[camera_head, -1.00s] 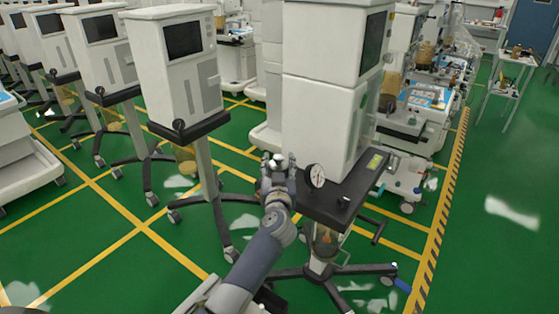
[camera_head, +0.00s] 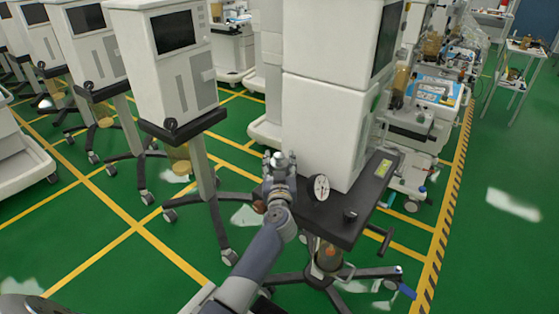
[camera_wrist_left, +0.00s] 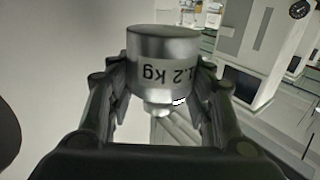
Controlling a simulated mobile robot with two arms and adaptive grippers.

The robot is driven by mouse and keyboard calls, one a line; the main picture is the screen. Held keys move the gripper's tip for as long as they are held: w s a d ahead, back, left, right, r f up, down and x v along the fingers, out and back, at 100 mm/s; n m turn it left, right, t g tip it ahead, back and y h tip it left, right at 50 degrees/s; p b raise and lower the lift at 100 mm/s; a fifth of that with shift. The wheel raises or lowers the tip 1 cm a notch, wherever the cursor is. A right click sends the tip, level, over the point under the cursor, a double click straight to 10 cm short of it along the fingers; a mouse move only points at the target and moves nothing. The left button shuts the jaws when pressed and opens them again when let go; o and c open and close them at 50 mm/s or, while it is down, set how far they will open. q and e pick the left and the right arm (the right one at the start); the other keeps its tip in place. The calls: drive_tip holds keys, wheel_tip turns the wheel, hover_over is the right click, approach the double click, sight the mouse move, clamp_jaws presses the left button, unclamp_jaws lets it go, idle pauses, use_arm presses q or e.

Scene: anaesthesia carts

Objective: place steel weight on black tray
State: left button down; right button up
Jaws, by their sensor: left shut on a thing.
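My left gripper (camera_head: 279,172) is shut on the steel weight (camera_head: 279,158), which looks like a small shiny cap between the fingers in the head view. In the left wrist view the steel weight (camera_wrist_left: 163,62) is a silver cylinder with a grey label reading 1.2 kg, and a finger stands on each side of it. The black tray (camera_head: 330,226) is the dark top of the nearest cart. The gripper is at its left edge; I cannot tell its height above the tray. My right gripper is not in view.
A tall white machine (camera_head: 322,130) fills the back of the black tray. A round white gauge (camera_head: 319,187) and a small black knob (camera_head: 350,215) stand on its front part. A neighbouring white monitor cart (camera_head: 165,70) stands left. Green floor (camera_head: 500,245) is open at right.

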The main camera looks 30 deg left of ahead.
use_arm(q)
wheel_tip(320, 180, down, 3)
drive_tip(key=shift+s+d+f+b, duration=0.1)
drive_tip(key=shift+b, duration=0.7)
drive_tip(key=shift+f, duration=0.1)
drive_tip(key=c, duration=1.2)
unclamp_jaws()
drive_tip(key=shift+f, duration=0.35)
drive_tip(key=o, duration=0.4)
drive_tip(key=shift+s, duration=0.1)
drive_tip(key=shift+r, duration=0.1)
